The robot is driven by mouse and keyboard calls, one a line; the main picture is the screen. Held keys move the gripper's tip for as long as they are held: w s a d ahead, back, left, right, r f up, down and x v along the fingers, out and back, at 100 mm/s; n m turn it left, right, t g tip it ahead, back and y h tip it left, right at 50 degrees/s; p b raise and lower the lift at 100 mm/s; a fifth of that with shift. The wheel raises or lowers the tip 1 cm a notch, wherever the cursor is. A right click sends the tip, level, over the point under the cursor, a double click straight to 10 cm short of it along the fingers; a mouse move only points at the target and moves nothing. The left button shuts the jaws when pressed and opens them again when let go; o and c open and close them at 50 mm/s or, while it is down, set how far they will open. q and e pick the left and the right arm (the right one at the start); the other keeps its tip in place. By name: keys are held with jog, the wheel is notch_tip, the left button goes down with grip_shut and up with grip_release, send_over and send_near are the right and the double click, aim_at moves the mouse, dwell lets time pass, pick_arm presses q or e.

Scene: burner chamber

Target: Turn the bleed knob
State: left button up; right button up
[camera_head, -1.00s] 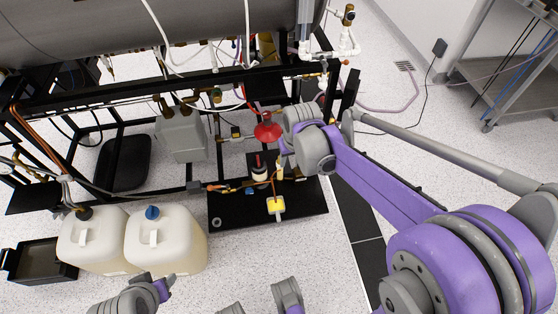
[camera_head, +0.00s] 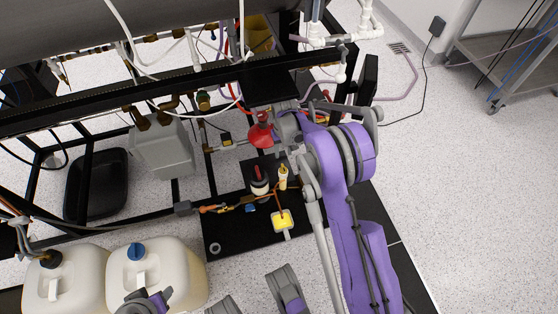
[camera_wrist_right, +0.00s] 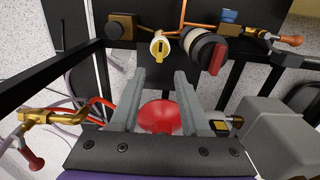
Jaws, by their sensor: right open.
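I cannot tell for sure which part is the bleed knob. A red round disc-like knob (camera_head: 261,136) is on the rig, left of my right gripper (camera_head: 278,127). In the right wrist view the red knob (camera_wrist_right: 160,116) shows between and behind the two grey fingers of my right gripper (camera_wrist_right: 160,82). The fingers are apart with nothing held between them; whether they touch the red knob I cannot tell. A yellow knob (camera_wrist_right: 160,46) and a black, white and red knob (camera_wrist_right: 207,51) lie beyond the fingertips.
The black frame (camera_head: 120,98) surrounds the work area. A grey box (camera_head: 163,148) is left of the red knob. A yellow-topped part (camera_head: 282,220) sits on the black base plate (camera_head: 232,236). Two white jugs (camera_head: 158,270) stand at lower left.

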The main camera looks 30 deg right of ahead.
aim_at(283, 167)
notch_tip(283, 167, down, 10)
jog(key=shift+s+r+b, duration=0.1)
jog(key=shift+s+b, duration=0.05)
jog(key=shift+b, duration=1.1)
grip_shut()
